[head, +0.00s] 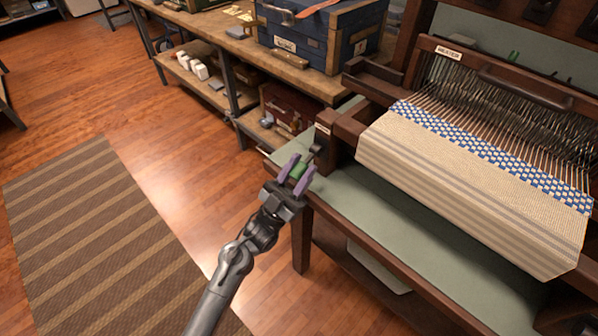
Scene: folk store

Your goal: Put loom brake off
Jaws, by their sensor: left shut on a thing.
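The loom (340,137) stands at the right, with striped cream cloth (460,190) and a blue-and-white checked band on its front. A small brake lever with a green handle (299,169) and a dark upper part (316,150) shows at the loom's left front corner. My left gripper (297,172), with purple fingers, is shut on the green handle, in front of the loom's left post. The fingers hide part of the handle. My right gripper is not in view.
A workbench (290,72) with a blue wooden chest (305,40) stands behind the loom's left side. White jars (200,70) sit on its lower shelf. A striped rug (80,235) lies on the wooden floor at the left. The loom's green-topped bench (400,235) is clear.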

